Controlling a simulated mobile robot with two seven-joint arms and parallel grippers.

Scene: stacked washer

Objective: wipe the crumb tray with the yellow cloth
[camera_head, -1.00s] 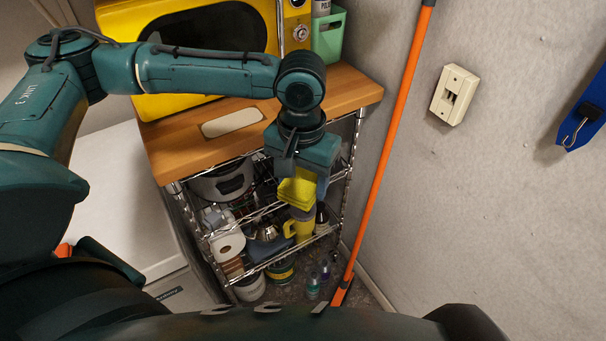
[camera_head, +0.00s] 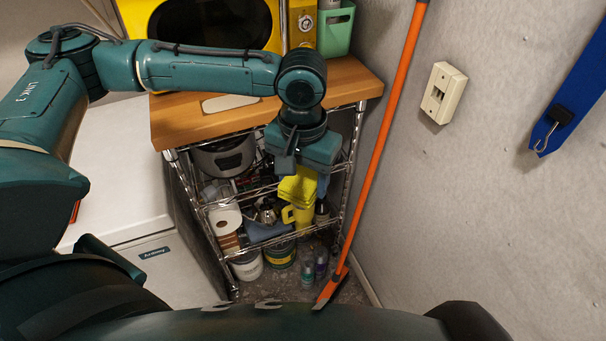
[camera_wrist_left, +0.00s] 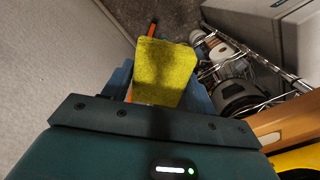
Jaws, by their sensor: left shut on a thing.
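The yellow cloth (camera_head: 297,187) hangs from my left gripper (camera_head: 301,172), which is shut on it. In the left wrist view the cloth (camera_wrist_left: 164,72) fills the space between the two blue fingers. A pale flat rectangle, apparently the crumb tray (camera_head: 222,104), lies on the wooden top of the cart, partly hidden behind my left forearm. The cloth is in front of the cart and lower than its top in the picture, apart from the tray. My right gripper is not in view.
The wooden cart top (camera_head: 345,82) carries a yellow microwave (camera_head: 150,14) and a green caddy (camera_head: 337,32). Wire shelves below hold a cooker (camera_head: 225,157), a paper roll (camera_head: 225,219) and a yellow mug (camera_head: 299,216).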

